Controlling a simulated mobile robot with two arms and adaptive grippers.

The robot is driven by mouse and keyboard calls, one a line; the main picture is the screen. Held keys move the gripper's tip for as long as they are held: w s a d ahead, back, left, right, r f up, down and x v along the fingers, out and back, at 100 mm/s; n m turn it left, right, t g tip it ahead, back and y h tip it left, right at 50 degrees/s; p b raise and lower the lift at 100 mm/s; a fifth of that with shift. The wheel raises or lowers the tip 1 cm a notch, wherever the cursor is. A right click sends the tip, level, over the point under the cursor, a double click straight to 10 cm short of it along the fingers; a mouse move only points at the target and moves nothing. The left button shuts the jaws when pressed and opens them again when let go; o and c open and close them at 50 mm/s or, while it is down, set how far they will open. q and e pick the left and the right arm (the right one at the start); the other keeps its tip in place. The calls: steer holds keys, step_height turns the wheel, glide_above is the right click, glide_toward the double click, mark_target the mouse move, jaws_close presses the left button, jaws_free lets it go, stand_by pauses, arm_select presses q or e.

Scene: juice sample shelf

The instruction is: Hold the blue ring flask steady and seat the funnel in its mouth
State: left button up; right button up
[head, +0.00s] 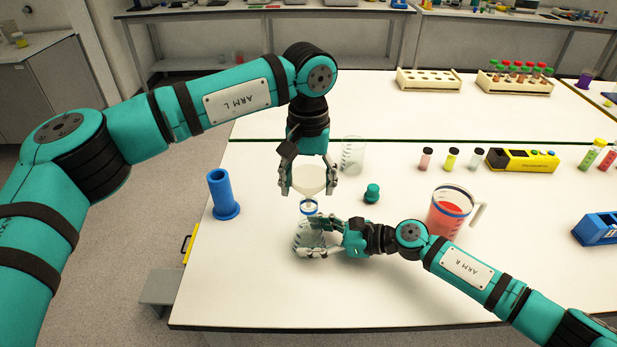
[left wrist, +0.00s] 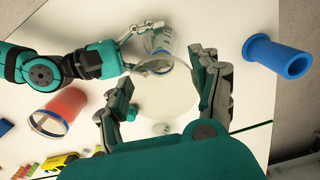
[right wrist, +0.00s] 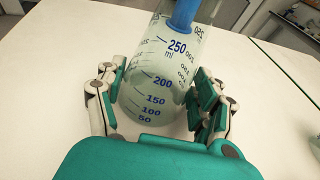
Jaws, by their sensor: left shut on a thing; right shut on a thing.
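The white funnel (head: 309,180) is held upright between the fingers of my left gripper (head: 309,188), wide end up. It also shows as a pale disc in the left wrist view (left wrist: 168,98). The clear blue ring flask (head: 309,238) stands on the table directly below, its blue ring (head: 308,207) just under the funnel. My right gripper (head: 328,238) is shut around the flask's body from the right. The right wrist view shows the flask (right wrist: 160,92) upright between the fingers, with blue graduations. Whether the funnel's stem is inside the flask's mouth, I cannot tell.
A glass beaker (head: 353,156) and a green stopper (head: 372,193) stand close by. A blue cylinder (head: 222,196) stands left, a jug of red liquid (head: 448,212) right. Vials, a yellow device (head: 521,160) and racks (head: 428,79) lie farther off. The front table area is clear.

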arm_select(q)
steer(key=shift+f, duration=1.1)
stand_by(0.4)
steer(key=o, duration=1.1)
steer(key=shift+r, duration=0.1)
step_height(320, 180, up, 12)
steer(key=shift+f, duration=0.1)
